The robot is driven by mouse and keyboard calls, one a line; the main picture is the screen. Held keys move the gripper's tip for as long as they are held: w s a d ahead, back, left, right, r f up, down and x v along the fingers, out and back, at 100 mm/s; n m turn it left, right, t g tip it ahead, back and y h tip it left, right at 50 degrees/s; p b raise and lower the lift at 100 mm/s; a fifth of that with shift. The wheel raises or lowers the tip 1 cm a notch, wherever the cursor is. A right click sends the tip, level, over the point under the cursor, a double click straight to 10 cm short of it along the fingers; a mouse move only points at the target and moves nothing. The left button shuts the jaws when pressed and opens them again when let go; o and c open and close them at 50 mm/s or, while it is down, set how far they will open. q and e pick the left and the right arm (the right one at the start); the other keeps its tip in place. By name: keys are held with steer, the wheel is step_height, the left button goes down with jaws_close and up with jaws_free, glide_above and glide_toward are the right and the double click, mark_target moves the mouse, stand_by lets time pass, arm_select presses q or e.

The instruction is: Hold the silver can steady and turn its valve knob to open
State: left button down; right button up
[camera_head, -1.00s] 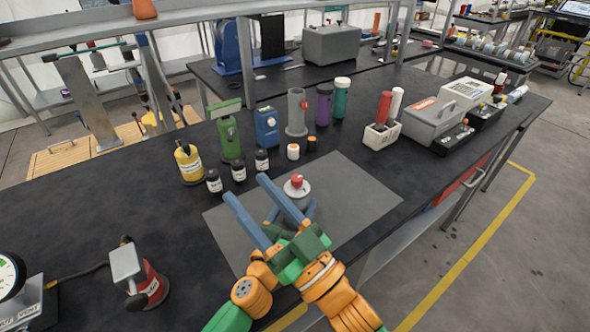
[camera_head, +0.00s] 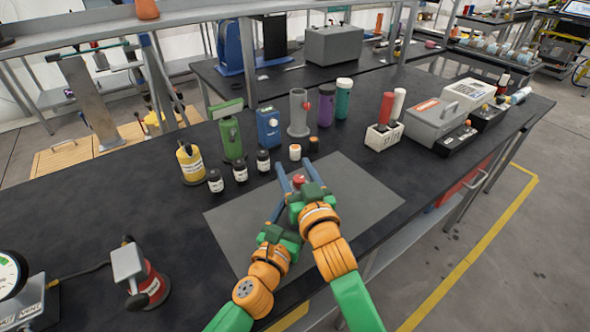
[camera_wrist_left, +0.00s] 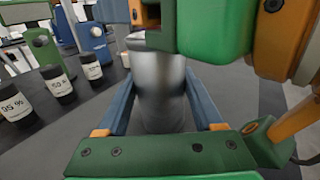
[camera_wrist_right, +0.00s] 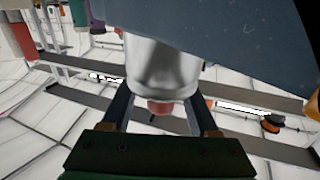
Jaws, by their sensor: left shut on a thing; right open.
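The silver can stands on the grey mat (camera_head: 365,195). It shows between the blue fingers in the left wrist view (camera_wrist_left: 160,95). The red valve knob (camera_head: 299,180) is on top of the can. My right gripper (camera_head: 298,170) is open above the can, its fingers on either side of the knob. In the right wrist view the knob (camera_wrist_right: 160,107) lies between the fingers with a gap to each; contact is not visible.
Several small bottles and jars, including a black one (camera_head: 239,170) and a white-and-orange one (camera_head: 295,152), stand just behind the mat. A yellow canister (camera_head: 190,165) and a green device (camera_head: 230,138) stand farther left. The mat's right side is clear.

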steer(key=shift+c, duration=0.3)
jaws_close()
steer(key=shift+n+y, duration=0.3)
steer(key=shift+y, duration=0.1)
steer(key=n+g+y, duration=0.2)
steer(key=y, duration=0.1)
steer(key=shift+s+a+n, duration=0.15)
steer(key=shift+a+n, duration=0.15)
steer(key=shift+a, duration=0.05)
arm_select(q)
steer(key=shift+d, duration=0.1)
arm_select(e)
steer(key=n+g+y, duration=0.2)
steer(key=y, duration=0.1)
steer(key=s+a+n+g+y, duration=0.1)
steer(key=shift+a+r+g, duration=0.1)
steer(key=shift+r+g, duration=0.05)
steer(key=shift+g, duration=0.15)
steer(key=shift+w+y, duration=0.1)
steer(key=shift+y, duration=0.2)
